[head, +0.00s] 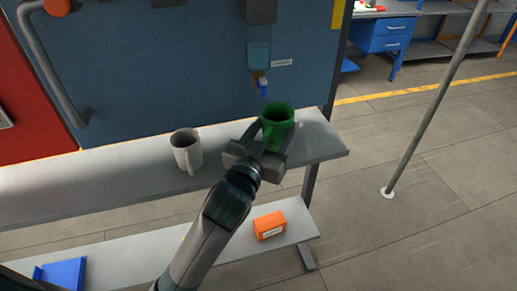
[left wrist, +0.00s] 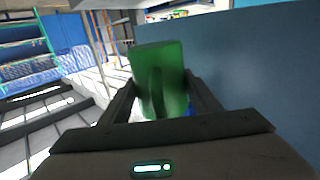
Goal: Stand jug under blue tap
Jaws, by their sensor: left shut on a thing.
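The green jug (head: 278,122) is upright at the right part of the grey shelf, below and slightly right of the blue tap (head: 262,86) in the head view. My left gripper (head: 264,146) is shut on the jug from the near side. The jug also fills the middle of the left wrist view (left wrist: 158,70), between the fingers, with its handle facing the camera. I cannot tell whether its base touches the shelf. The tap is on the blue wall panel under a small teal box (head: 259,54). My right gripper is not in view.
A pale mug (head: 186,150) stands on the grey shelf (head: 100,180) to the left. The shelf ends just right of the jug. A lower shelf holds an orange box (head: 269,226) and a blue bin (head: 62,274). A grey pole (head: 430,105) stands at right.

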